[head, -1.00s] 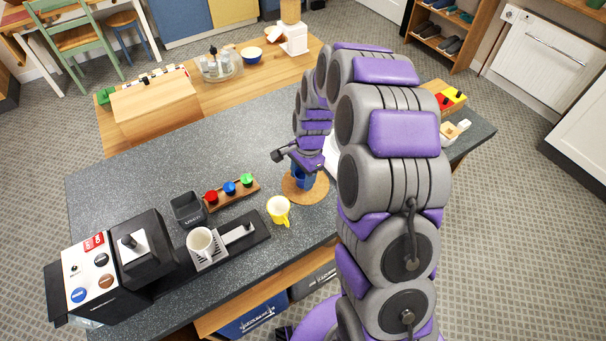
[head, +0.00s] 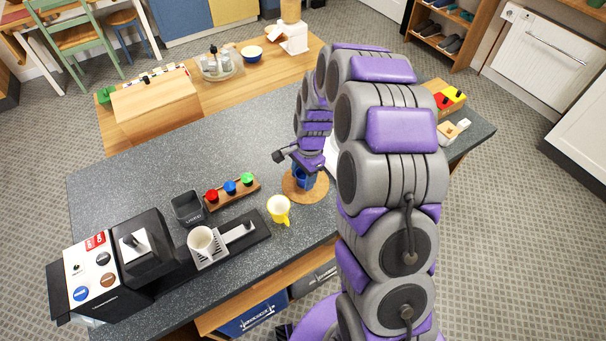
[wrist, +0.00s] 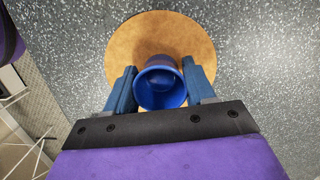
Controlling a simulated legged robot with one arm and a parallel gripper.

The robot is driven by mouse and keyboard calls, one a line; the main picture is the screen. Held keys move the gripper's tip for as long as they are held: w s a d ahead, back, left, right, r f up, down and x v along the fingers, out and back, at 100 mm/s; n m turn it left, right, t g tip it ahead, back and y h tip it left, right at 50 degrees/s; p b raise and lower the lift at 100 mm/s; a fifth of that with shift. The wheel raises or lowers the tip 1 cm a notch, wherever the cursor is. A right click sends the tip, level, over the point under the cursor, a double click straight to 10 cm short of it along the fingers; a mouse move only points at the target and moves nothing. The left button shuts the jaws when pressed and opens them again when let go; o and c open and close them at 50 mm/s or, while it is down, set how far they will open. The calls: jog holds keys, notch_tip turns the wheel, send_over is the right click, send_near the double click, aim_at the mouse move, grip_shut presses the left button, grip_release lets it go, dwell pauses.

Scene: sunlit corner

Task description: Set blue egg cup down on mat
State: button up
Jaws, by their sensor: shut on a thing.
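The blue egg cup (wrist: 160,89) is between the two blue fingers of my gripper (wrist: 160,93) in the wrist view, its open rim facing the camera. The gripper is shut on it. The round brown mat (wrist: 125,48) lies behind and below the cup, and the cup is over its lower part in that view. In the head view the blue cup (head: 303,183) is partly hidden by my gripper (head: 303,172) and appears on or just above the mat (head: 297,195). I cannot tell whether its base touches the mat.
A wooden rack (head: 232,192) with red, blue and green pieces and a coffee machine (head: 110,262) are farther left. The grey counter (head: 150,177) behind the rack is clear.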

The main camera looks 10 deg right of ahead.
jog(key=shift+f, duration=0.1)
jog(key=o, duration=1.1)
jog(key=shift+o, duration=0.5)
jog(key=shift+o, duration=1.2)
jog(key=shift+r+p, duration=1.9)
jog(key=shift+r, duration=2.05)
